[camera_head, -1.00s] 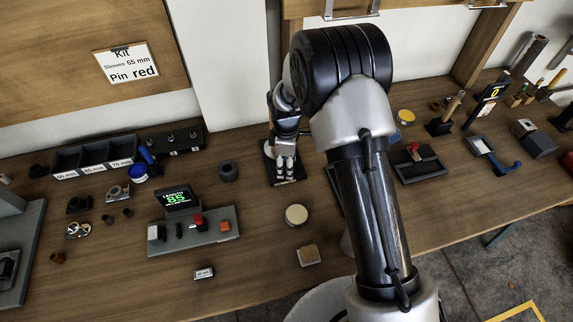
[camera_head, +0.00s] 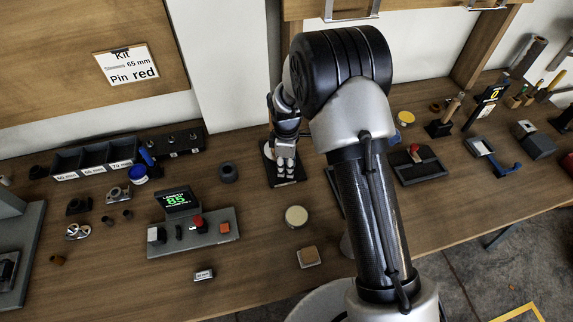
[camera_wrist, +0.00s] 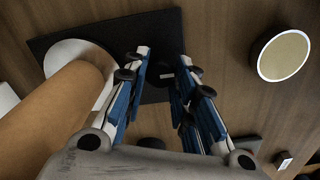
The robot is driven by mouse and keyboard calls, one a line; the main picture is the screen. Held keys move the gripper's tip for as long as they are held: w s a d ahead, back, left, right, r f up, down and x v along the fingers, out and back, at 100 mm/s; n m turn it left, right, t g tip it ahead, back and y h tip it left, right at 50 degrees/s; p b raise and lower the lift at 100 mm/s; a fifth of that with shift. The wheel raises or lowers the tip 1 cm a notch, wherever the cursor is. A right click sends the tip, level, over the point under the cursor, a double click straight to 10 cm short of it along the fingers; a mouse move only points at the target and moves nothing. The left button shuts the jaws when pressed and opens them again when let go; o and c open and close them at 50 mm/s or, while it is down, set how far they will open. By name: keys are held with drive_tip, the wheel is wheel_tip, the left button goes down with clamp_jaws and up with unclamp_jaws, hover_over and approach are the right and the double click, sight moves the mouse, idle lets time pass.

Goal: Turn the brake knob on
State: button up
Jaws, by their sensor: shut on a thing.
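A black plate (camera_head: 288,182) lies on the bench under my gripper (camera_head: 285,166); the plate also shows in the wrist view (camera_wrist: 160,25). A pale round base (camera_wrist: 68,62) with a large tan cylinder (camera_wrist: 55,115) stands on its left part in the wrist view. A small dark knob (camera_wrist: 185,80), with a white mark beside it, is partly hidden by my fingers near the plate's right side. My gripper (camera_wrist: 163,62) is down at the plate, its fingers on either side of the knob and shut on it. The knob's exact angle is hard to see.
A round cream-topped disc (camera_head: 296,215) and a small wooden-topped block (camera_head: 309,256) lie in front of the plate. A control box (camera_head: 195,235) with a display stands to the left. A black tray (camera_head: 418,168) is to the right, behind my arm.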

drive_tip(key=shift+m, duration=0.3)
drive_tip(key=m+p, duration=0.1)
drive_tip(key=m, duration=0.8)
drive_tip(key=m+p, duration=0.1)
drive_tip(key=m, duration=0.3)
drive_tip(key=shift+m, duration=2.1)
drive_tip(key=o, duration=1.1)
drive_tip(key=shift+r, duration=0.1)
